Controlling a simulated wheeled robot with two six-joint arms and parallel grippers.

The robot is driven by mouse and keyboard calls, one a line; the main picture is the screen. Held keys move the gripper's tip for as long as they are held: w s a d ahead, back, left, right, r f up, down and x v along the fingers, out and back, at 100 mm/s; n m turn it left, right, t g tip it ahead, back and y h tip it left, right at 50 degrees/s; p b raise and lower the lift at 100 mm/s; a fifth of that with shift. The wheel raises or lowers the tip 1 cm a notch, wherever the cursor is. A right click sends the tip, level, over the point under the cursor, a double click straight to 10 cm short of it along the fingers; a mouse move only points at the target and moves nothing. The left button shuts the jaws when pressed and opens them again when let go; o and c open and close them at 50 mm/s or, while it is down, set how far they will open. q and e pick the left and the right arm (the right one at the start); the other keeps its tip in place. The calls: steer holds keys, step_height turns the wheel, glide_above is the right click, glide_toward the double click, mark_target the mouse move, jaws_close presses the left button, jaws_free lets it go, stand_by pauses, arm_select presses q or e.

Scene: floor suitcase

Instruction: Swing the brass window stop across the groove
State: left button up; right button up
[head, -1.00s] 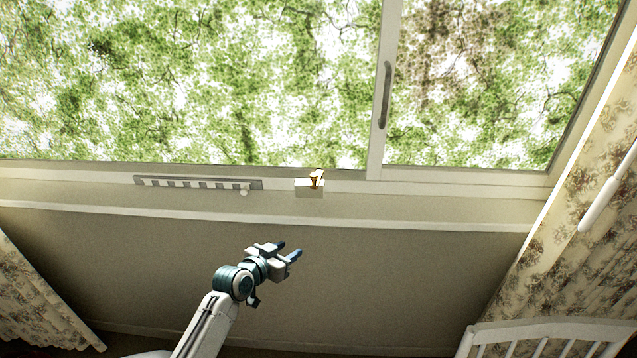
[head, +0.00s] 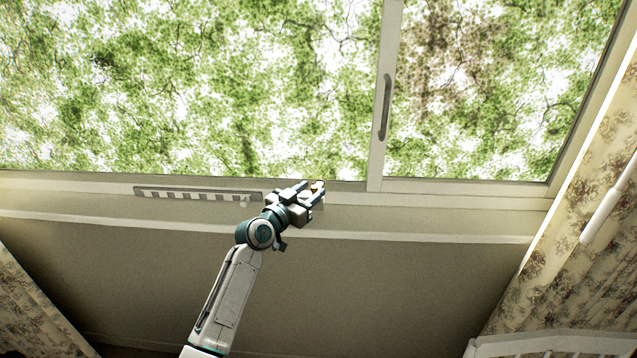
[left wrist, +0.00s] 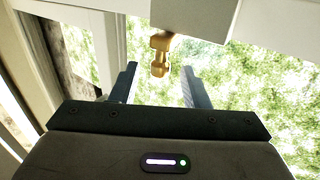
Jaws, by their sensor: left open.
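The brass window stop (head: 315,188) is on the window ledge below the sliding pane. In the head view it is mostly covered by my left gripper (head: 319,192). The left wrist view shows the brass stop (left wrist: 161,54) as a short golden piece with a rounded end, attached to a pale block (left wrist: 195,14). My left gripper (left wrist: 160,69) is open, with one dark finger on each side of the stop's rounded end. I see a gap on both sides of it. The groove cannot be made out clearly. My right gripper is not in view.
A slotted vent strip (head: 190,194) runs along the ledge to the left. The sliding pane has a vertical grey handle (head: 385,106). Floral curtains (head: 570,255) hang at both sides, and a white railing (head: 550,345) stands at the lower right.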

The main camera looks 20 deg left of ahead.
arm_select(q)
steer(key=x, duration=0.2)
steer(key=shift+w+d, duration=0.15)
steer(key=shift+w, duration=0.25)
steer(key=shift+x, duration=0.75)
steer(key=shift+c, duration=0.3)
